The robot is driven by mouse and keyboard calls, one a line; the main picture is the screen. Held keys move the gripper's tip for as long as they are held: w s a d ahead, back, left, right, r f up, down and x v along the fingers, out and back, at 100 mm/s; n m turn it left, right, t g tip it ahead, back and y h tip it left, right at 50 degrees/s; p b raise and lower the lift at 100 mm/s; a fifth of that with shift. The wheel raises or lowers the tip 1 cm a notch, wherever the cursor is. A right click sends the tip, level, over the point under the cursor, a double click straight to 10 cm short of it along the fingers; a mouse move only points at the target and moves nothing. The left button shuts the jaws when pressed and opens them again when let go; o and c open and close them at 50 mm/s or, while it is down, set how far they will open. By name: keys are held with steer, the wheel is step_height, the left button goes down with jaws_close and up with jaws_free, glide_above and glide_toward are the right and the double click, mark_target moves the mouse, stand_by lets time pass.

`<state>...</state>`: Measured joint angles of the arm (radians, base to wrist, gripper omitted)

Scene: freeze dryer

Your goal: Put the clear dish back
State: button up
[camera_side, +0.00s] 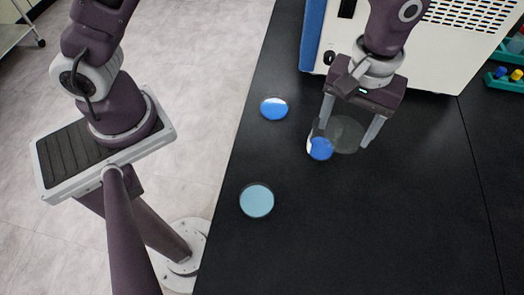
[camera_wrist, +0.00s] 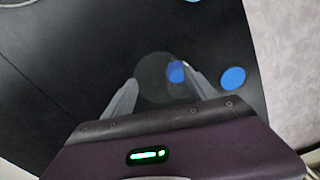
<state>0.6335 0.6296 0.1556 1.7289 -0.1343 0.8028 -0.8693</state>
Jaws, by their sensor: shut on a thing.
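The clear dish (camera_side: 345,131) is a see-through grey round dish over the black bench. My gripper (camera_side: 345,138) is shut on it, with one finger at each side. In the wrist view the dish (camera_wrist: 154,80) shows as a dark disc between the fingertips (camera_wrist: 161,78). A small blue round patch (camera_side: 320,149) overlaps the dish edge by the left finger; it also shows in the wrist view (camera_wrist: 176,72). I cannot tell whether it lies under, in or beside the dish. The gap between dish and bench is hard to judge.
A blue disc (camera_side: 274,108) lies left of my gripper, near the bench edge. A light blue dish (camera_side: 257,201) lies nearer the front. A white and blue machine (camera_side: 425,50) stands behind, with green racks (camera_side: 507,80) at right. The front right bench is clear.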

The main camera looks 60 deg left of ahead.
steer(key=s+a, duration=0.4)
steer(key=a, duration=0.3)
glide_above(261, 154)
steer(key=shift+m, duration=0.4)
step_height(261, 154, down, 15)
steer(key=o, duration=1.7)
steer(key=shift+f, duration=0.1)
steer(key=shift+c, duration=0.2)
